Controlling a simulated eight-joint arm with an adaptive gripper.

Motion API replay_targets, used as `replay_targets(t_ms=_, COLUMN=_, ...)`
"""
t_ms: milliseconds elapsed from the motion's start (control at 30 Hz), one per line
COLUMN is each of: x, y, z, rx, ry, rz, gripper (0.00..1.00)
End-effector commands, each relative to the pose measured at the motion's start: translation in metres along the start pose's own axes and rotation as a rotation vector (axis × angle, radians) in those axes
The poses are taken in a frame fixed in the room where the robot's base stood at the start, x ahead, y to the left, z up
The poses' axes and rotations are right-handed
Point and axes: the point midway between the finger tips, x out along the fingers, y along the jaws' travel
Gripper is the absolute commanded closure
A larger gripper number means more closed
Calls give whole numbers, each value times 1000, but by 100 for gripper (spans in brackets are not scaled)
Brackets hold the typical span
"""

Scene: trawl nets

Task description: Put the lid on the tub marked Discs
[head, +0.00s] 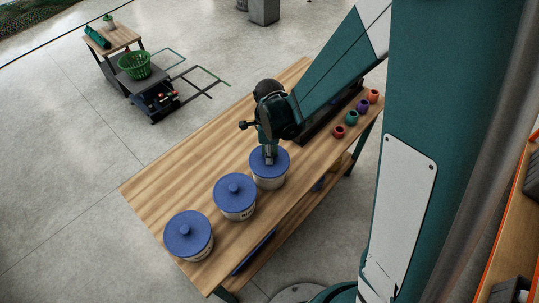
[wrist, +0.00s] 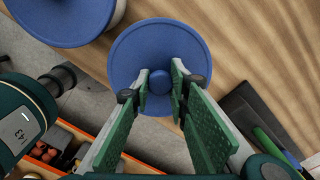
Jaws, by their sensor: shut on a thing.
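Three pale tubs with blue lids stand in a row on the wooden table. My gripper (head: 269,153) is over the far right tub (head: 270,183), shut on the knob of its blue lid (head: 283,160). In the wrist view the green-padded fingers (wrist: 160,80) close on both sides of the lid knob (wrist: 160,82). That lid appears level on the tub rim; whether it is fully seated I cannot tell. The middle tub (head: 236,210) and the left tub (head: 190,248) have lids. The labels are too small to read, so I cannot tell which is Discs.
Several small coloured pots, including a red one (head: 338,132), stand at the table's right end near a dark tray. The table (head: 165,180) is clear behind the tubs. A cart with a green basket (head: 135,66) is on the floor far left.

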Motion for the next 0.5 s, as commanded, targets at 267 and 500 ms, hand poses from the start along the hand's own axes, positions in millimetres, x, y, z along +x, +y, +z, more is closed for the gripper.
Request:
replay_targets(t_ms=267, x=0, y=0, z=0, rx=0, ry=0, rz=0, gripper=98)
replay_targets(t_ms=500, x=0, y=0, z=0, rx=0, ry=0, rz=0, gripper=64)
